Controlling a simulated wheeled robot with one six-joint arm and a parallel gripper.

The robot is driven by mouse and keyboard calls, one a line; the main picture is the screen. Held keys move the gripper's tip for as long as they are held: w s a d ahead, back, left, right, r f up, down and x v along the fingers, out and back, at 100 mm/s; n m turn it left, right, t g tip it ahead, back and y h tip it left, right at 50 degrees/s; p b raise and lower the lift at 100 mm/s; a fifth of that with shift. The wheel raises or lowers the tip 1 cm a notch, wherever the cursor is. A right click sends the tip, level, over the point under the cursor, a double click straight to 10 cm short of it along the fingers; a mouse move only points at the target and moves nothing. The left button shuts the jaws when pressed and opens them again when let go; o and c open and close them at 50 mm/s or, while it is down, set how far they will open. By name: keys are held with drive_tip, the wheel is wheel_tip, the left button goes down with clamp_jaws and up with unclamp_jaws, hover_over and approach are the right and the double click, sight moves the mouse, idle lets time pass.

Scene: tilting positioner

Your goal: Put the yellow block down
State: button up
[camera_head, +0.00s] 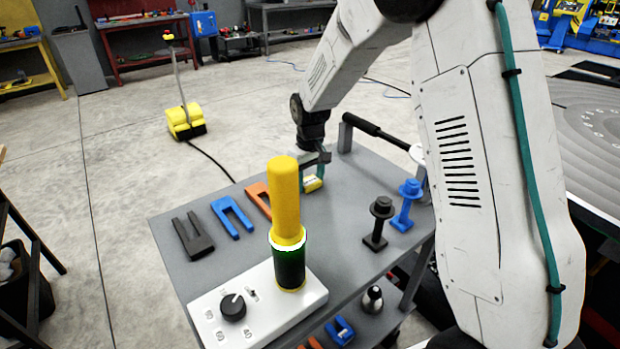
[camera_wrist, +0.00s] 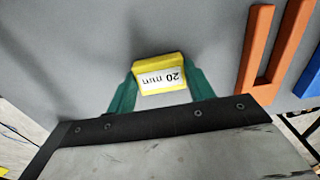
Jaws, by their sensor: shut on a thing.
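The yellow block (camera_head: 312,184) is small and bears a white label reading "20 mm", upside down in the wrist view (camera_wrist: 160,64). My gripper (camera_wrist: 160,80) is shut on it, with a green finger on each side. In the head view my gripper (camera_head: 314,177) points down over the far part of the grey table (camera_head: 345,215). The block is low, close to the tabletop. I cannot tell whether its underside touches the table.
A orange fork-shaped piece (camera_head: 257,196), a blue one (camera_head: 232,216) and a black one (camera_head: 192,236) lie left of the block. A tall yellow cylinder (camera_head: 285,205) stands on a white control box (camera_head: 258,308) in front. Black (camera_head: 377,222) and blue (camera_head: 406,204) bolt-like pieces stand right.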

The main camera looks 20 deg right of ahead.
sight(310, 181)
drive_tip(key=o, duration=1.2)
drive_tip(key=shift+f, duration=0.15)
wheel_tip(310, 181, up, 12)
drive_tip(key=s+d+r, duration=0.1)
drive_tip(key=s+r, duration=0.5)
drive_tip(key=s, duration=0.2)
drive_tip(key=s+r+m, duration=0.1)
drive_tip(key=s, duration=0.9)
drive_tip(key=s+d+r+m, duration=0.1)
drive_tip(key=s, duration=0.9)
drive_tip(key=s+d+m+t, duration=0.1)
drive_tip(key=s, duration=0.9)
drive_tip(key=shift+d+r+m, duration=0.1)
drive_tip(key=shift+r+m, duration=0.2)
drive_tip(key=shift+r, duration=0.1)
